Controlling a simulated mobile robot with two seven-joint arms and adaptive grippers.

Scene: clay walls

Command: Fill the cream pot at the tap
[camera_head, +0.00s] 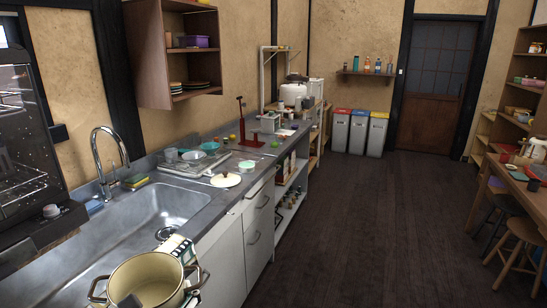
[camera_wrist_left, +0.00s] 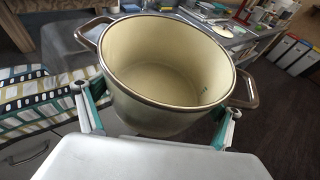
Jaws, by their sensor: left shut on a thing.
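The cream pot (camera_head: 152,278) is at the bottom of the head view, with a brown rim and two brown side handles. In the left wrist view the pot (camera_wrist_left: 165,62) looks upright, and its inside shows no clear water. My left gripper (camera_wrist_left: 152,103) is shut on the pot, with a finger at either side of its wall. The chrome tap (camera_head: 103,160) arches over the steel sink (camera_head: 140,215), behind and left of the pot. No stream shows from the spout. The pot overlaps the sink's near edge; its height above it is unclear. My right gripper is not in view.
A striped cloth (camera_head: 178,246) hangs over the counter edge beside the pot. A sponge (camera_head: 135,181) lies near the tap. A cream lid (camera_head: 225,180), a tray (camera_head: 192,164) and a red stand (camera_head: 243,125) are on the counter. The dark floor (camera_head: 375,220) at right is open.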

